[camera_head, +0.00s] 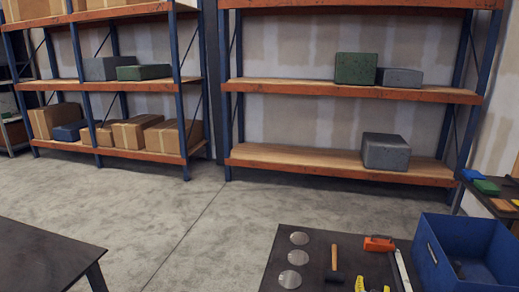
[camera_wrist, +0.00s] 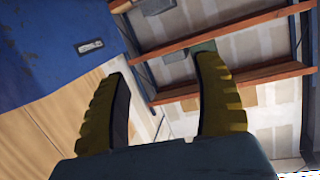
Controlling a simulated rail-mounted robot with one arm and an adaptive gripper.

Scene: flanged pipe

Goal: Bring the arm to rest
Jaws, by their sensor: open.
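My gripper (camera_wrist: 160,88) shows in the wrist view with its two yellow and black ridged fingers spread apart. Nothing is between the fingers. Past the fingertips the wrist view shows shelving and a pale wall, tilted. Neither my arm nor my gripper shows in the head view.
A dark table (camera_head: 318,250) at the front holds round metal discs (camera_head: 290,279), a hammer (camera_head: 334,262), an orange tool (camera_head: 379,244) and a blue bin (camera_head: 430,262). Another dark table (camera_head: 45,255) stands at left. Racks (camera_head: 350,90) line the back. Open concrete floor (camera_head: 170,215) lies between.

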